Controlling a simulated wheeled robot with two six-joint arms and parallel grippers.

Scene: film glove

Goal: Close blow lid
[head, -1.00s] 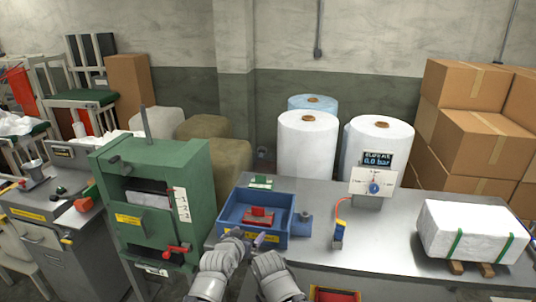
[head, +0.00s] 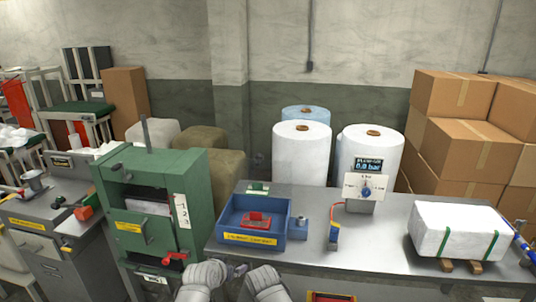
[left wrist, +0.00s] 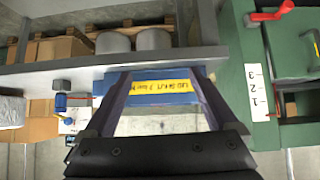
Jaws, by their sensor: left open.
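The blue blow box (head: 285,229) stands on the grey bench with its top open. A red piece (head: 256,219) sits inside, and a yellow label (head: 250,239) is on its front. I cannot make out a separate lid. In the left wrist view the box's blue front and label (left wrist: 178,87) show beyond my left gripper (left wrist: 165,76). Its two dark fingers are spread apart with nothing between them. In the head view only grey arm parts show at the bottom edge, below the box. My right gripper's fingers are not visible.
A green press (head: 160,205) with a red handle stands left of the box. To the right are a small blue valve (head: 333,238), a gauge reading 6.0 bar (head: 368,166) above a dial panel, and a white block (head: 455,229). White rolls and cartons stand behind. Bare bench lies between valve and block.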

